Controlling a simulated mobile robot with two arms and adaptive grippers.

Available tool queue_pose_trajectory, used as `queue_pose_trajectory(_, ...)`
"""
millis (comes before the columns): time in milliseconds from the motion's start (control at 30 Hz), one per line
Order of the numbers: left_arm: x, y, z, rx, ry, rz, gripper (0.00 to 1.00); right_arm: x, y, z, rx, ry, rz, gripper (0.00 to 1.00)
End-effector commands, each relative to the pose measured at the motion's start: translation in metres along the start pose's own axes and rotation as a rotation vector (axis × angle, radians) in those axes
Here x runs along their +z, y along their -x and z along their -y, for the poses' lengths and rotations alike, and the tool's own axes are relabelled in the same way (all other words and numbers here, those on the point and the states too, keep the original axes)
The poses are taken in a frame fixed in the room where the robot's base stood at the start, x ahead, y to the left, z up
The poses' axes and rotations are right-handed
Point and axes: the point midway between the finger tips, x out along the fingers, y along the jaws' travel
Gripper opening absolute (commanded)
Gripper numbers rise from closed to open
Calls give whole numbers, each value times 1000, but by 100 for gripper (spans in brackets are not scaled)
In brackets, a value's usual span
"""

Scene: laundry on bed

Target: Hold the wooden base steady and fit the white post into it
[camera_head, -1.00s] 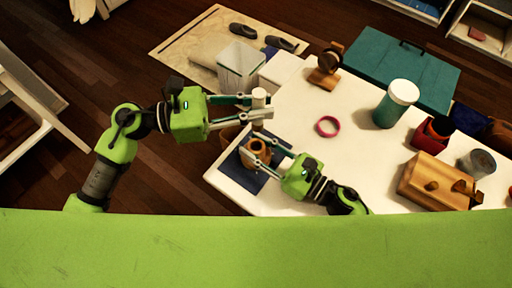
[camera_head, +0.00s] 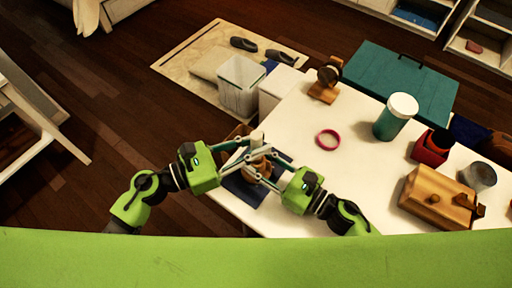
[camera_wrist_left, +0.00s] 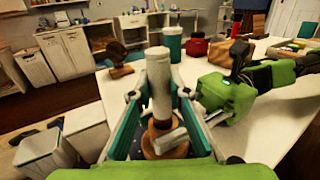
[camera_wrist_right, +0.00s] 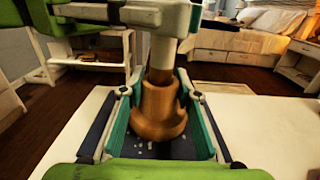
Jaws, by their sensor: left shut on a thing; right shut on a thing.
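The white post (camera_head: 257,137) is upright in my left gripper (camera_head: 258,149), which is shut on it. In the left wrist view the post (camera_wrist_left: 160,85) stands between the fingers. My right gripper (camera_head: 264,169) is shut on the round wooden base (camera_wrist_right: 158,112), which stands on a dark blue mat (camera_head: 243,191) near the table's left edge. In the right wrist view the post (camera_wrist_right: 163,52) is directly above the base, its lower end at the base's narrow top. I cannot tell how far it is inside; the base's opening is hidden.
A teal jar (camera_head: 394,118), a red holder (camera_head: 431,148), a wooden box (camera_head: 436,195) and a grey can (camera_head: 478,176) stand to the right. A wooden stand (camera_head: 325,84) is at the back.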

Motion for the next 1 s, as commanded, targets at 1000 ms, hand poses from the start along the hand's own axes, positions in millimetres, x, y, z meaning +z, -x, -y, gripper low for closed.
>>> queue_pose_trajectory(1000, -19, 1, 0, 0, 0, 0, 34, 0, 0, 0, 0, 0, 1, 8)
